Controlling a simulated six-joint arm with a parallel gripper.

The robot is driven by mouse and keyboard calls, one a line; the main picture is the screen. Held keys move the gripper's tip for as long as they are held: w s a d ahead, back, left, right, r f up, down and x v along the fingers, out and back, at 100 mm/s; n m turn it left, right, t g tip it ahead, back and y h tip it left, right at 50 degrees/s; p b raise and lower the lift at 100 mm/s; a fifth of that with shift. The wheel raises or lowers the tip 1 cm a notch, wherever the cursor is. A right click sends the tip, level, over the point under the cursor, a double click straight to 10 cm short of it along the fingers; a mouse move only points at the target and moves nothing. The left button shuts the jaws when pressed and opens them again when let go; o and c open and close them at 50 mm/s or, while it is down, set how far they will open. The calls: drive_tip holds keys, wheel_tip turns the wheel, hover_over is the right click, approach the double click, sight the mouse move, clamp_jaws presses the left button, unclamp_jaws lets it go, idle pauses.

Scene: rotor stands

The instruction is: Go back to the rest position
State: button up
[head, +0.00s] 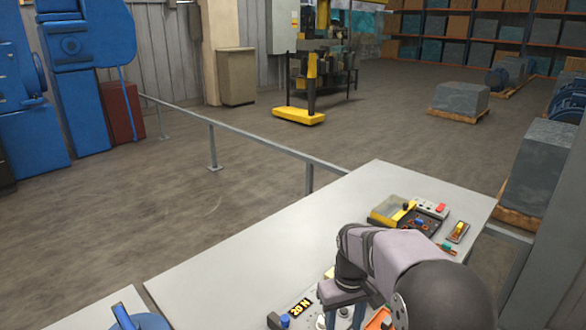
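My arm reaches in from the lower right over the grey table (250,255), with its dark wrist bent downward. My gripper (343,312) points down at the front of the table, close to a panel with a lit yellow "20 N" display (300,306). The fingertips are at the bottom edge of the picture and partly hidden, so I cannot tell whether they are open or hold anything. A blue round part (138,319), possibly a rotor stand, shows at the bottom left, cut off by the frame.
A yellow and black tray of small parts (402,213) and a small yellow-switched box (458,231) sit at the table's back right. The table's left middle is clear. A grey rail (250,137) runs behind. Blue machines (85,85) and grey blocks on pallets (459,99) stand farther off.

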drive_tip(key=s+d+f+m, duration=0.1)
drive_tip(key=s, duration=0.9)
drive_tip(key=s+d+f+m, duration=0.1)
drive_tip(key=s+d+m, duration=0.1)
drive_tip(key=s, duration=0.8)
drive_tip(key=shift+s+f, duration=0.15)
drive_tip(key=shift+f, duration=0.2)
drive_tip(key=shift+c, duration=0.7)
